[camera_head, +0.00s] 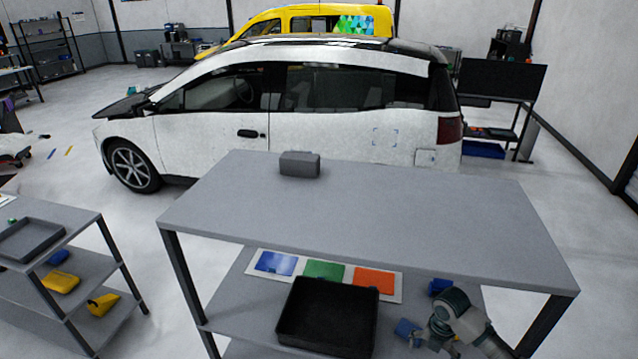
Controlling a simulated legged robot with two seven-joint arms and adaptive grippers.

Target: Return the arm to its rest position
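My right arm comes in at the bottom right, with a grey-green rounded link at the lower shelf. The end of my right gripper (424,336) is small and dark there, close to a blue object (405,327); I cannot tell whether its fingers are open or touch that object. Another blue object (440,286) lies just behind the arm. My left arm and gripper are out of view.
A grey table (400,215) with a grey block (299,164) at its back edge overhangs the lower shelf. The shelf holds a black tray (328,318) and a white strip with blue, green and orange panels (324,271). A white car (330,130) stands behind; a shelf cart (75,240) stands left.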

